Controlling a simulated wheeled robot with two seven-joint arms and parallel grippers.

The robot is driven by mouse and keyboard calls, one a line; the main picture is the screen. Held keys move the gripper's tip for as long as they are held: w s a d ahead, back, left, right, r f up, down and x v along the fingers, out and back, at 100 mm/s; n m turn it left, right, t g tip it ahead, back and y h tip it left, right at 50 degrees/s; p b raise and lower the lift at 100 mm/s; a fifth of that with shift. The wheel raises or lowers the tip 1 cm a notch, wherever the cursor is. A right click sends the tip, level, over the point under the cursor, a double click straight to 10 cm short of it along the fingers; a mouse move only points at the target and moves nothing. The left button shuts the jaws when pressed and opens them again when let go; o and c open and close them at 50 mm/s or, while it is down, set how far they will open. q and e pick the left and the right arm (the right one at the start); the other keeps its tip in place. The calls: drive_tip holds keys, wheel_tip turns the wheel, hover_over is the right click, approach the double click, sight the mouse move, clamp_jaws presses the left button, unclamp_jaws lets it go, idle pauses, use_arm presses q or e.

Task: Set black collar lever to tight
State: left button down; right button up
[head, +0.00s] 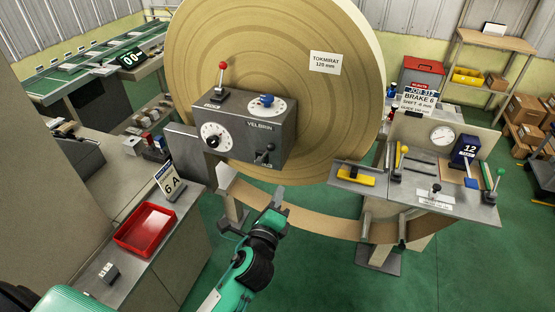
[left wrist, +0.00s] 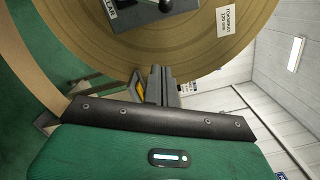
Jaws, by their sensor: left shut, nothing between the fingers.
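A grey control box (head: 238,132) is mounted in front of the big brown paper roll (head: 290,50). A black-knobbed lever (head: 264,154) sits on the lower right of its front face; its small label is too small to read. Part of a black lever (left wrist: 166,3) also shows at the top edge of the left wrist view. My left gripper (head: 277,200) is shut and empty, below the box and apart from the lever. Its fingers (left wrist: 162,78) point toward the roll in the left wrist view. My right gripper is not in view.
The box also carries a red-knobbed lever (head: 222,76), a blue knob (head: 267,99) and a white dial (head: 216,137). A paper strip (head: 320,223) hangs below the roll. A grey bench (head: 450,202) with coloured levers stands right, a red tray (head: 146,229) left.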

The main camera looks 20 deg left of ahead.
sight(265, 153)
use_arm(q)
drive_tip(key=w+a+p, duration=0.1)
drive_tip(key=w+p, duration=0.1)
drive_tip(key=w, duration=0.1)
drive_tip(key=w+a+r+p, duration=0.1)
drive_tip(key=w, duration=0.3)
drive_tip(key=w+a+r+p, duration=0.1)
drive_tip(key=w+a+p, duration=0.1)
drive_tip(key=w, duration=0.1)
drive_tip(key=shift+w+p, duration=0.35)
drive_tip(key=shift+w, duration=0.05)
drive_tip(key=shift+d, duration=0.1)
